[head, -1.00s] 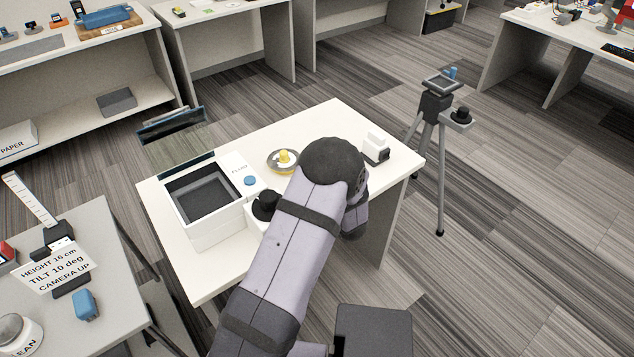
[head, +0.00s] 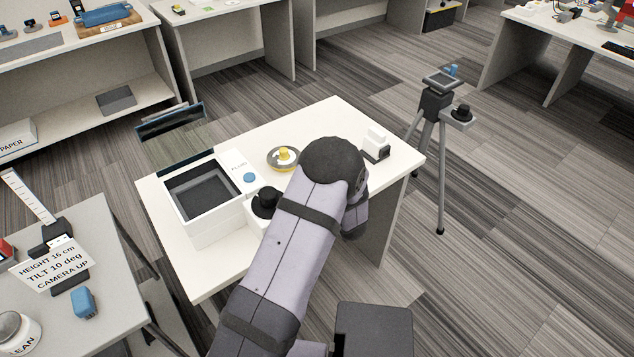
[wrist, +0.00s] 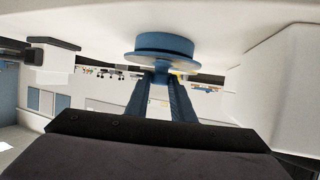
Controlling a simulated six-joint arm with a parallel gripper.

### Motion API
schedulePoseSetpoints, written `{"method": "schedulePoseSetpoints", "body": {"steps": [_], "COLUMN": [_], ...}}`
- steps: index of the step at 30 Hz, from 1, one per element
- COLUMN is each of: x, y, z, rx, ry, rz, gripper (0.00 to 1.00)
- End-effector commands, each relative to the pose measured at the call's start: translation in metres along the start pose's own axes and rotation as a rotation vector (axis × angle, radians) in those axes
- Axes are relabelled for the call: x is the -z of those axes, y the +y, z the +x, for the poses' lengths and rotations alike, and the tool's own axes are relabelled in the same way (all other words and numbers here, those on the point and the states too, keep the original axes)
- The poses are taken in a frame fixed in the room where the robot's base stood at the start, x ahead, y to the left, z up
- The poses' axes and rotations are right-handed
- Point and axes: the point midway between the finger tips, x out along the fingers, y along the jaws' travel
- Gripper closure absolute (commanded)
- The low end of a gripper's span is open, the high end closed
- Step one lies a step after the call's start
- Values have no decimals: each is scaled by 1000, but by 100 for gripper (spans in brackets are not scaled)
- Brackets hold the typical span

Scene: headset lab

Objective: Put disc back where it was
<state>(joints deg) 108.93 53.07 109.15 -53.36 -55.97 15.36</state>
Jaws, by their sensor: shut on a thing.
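In the wrist view a blue disc (wrist: 165,47) with a wider flange sits between the tips of my gripper (wrist: 161,78). The two blue fingers are shut on the narrow part beside the flange. The disc is close to a pale surface along the top of the picture; I cannot tell whether they touch. In the head view my arm hides my gripper. A blue round piece (head: 250,178) shows there on a white lettered panel (head: 237,165); I cannot tell whether it is the same disc.
The white table (head: 325,113) carries a white box with a dark recess (head: 203,190), a black knob (head: 267,200), a ringed yellow-topped piece (head: 284,157) and a white-and-black block (head: 377,146). A tripod (head: 437,105) stands on the right. The table's back edge has clear room.

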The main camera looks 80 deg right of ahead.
Motion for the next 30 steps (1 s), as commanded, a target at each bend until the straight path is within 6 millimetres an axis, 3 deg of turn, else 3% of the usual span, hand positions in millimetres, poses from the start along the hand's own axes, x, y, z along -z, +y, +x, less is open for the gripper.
{"method": "schedulePoseSetpoints", "body": {"steps": [8, 9, 11, 23, 30], "x": [-5, -4, -4, -2, 19], "y": [0, 0, 0, 0, 0], "z": [2, 2, 2, 1, -7], "rx": [0, 0, 0, 0, -1], "ry": [1, 1, 1, 0, 3], "rz": [0, 0, 0, -1, -3], "gripper": [100, 69, 56, 56, 56]}}
